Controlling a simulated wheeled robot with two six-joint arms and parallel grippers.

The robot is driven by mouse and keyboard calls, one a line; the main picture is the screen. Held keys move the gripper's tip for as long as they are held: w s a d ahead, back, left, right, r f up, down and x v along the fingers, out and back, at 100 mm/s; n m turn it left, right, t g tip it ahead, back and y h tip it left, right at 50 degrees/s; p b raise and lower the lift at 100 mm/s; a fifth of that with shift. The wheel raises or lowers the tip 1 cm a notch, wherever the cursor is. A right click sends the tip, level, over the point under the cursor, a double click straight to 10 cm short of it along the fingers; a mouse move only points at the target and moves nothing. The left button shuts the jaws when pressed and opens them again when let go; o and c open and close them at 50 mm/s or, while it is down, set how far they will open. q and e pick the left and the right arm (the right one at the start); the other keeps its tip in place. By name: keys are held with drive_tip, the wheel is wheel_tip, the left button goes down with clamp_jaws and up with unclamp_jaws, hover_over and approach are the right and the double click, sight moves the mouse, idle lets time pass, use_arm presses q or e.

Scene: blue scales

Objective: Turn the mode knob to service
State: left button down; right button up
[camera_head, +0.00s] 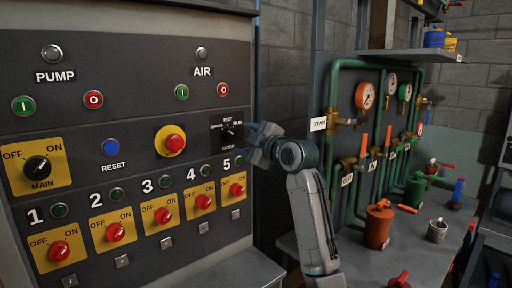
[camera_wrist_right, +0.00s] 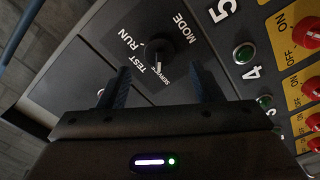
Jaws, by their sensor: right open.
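The black mode knob (camera_head: 229,133) sits on a dark plate marked SERVICE, TEST, RUN and MODE, at the right of the control panel (camera_head: 120,130). In the right wrist view the knob (camera_wrist_right: 159,48) is just beyond the fingertips, roughly centred between them. A pale mark on it points toward the TEST and SERVICE side; I cannot tell exactly which label it meets. My right gripper (camera_wrist_right: 158,80) is open and empty, with a finger on each side and apart from the knob. In the head view my right gripper (camera_head: 250,138) faces the plate from the right. My left gripper is out of view.
Red numbered switches (camera_head: 237,190) and green lamps (camera_head: 239,161) lie just below the plate. A red emergency button (camera_head: 175,143) is to its left. Green pipes with gauges (camera_head: 364,95) and a bench (camera_head: 350,262) with valves stand at the right.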

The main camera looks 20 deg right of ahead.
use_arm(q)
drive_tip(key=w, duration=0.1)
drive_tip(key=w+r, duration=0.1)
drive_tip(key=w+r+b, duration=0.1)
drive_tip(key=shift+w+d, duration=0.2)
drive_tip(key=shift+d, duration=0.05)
use_arm(e)
drive_tip(key=v, duration=0.5)
drive_tip(key=shift+s+d, duration=0.1)
drive_tip(key=shift+s, duration=0.3)
